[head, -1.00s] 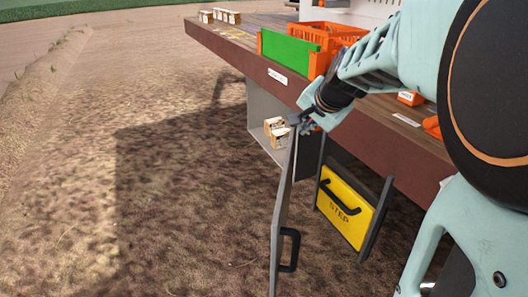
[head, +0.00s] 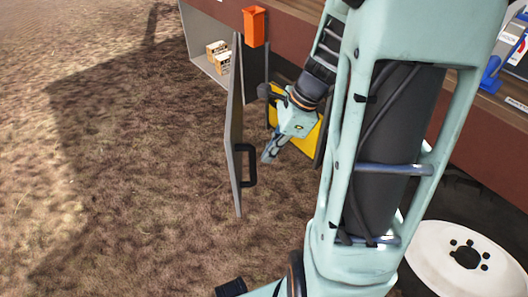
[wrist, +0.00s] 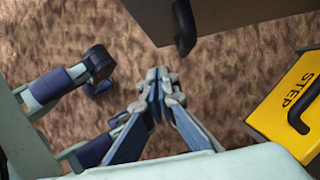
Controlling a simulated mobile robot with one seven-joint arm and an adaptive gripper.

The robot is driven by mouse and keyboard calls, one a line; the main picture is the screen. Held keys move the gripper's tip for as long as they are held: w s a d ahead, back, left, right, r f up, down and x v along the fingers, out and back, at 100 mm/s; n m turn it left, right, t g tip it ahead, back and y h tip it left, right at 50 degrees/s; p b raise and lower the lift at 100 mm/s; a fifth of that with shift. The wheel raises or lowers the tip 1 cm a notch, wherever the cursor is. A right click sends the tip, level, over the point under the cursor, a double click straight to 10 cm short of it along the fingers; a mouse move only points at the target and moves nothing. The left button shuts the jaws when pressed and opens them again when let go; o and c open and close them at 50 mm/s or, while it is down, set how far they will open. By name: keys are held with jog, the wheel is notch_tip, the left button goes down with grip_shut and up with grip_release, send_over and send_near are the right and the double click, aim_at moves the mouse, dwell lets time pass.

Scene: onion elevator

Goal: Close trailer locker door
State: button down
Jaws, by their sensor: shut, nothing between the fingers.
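The grey locker door (head: 235,130) stands swung open, seen nearly edge-on in the head view. Its black handle (head: 247,166) sticks out on the right side near the lower end. The open locker (head: 203,45) under the trailer deck holds small boxes (head: 217,55). My gripper (head: 268,157) is shut and empty, just right of the door handle and apart from it. In the wrist view, the door (wrist: 225,15) crosses the top with its handle (wrist: 184,27) ahead of my closed fingertips (wrist: 158,75).
A yellow step panel (head: 303,132) hangs behind my gripper, partly hidden by it; it also shows in the wrist view (wrist: 290,110). A white wheel (head: 462,255) stands at the lower right. Bare soil left of the door is free.

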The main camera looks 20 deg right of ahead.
jog(key=w+a+f+b, duration=0.2)
jog(key=a+f, duration=0.4)
jog(key=shift+a+f+b, duration=0.15)
jog(key=shift+f+b, duration=0.15)
jog(key=shift+b, duration=0.1)
jog(key=shift+w+a, duration=0.1)
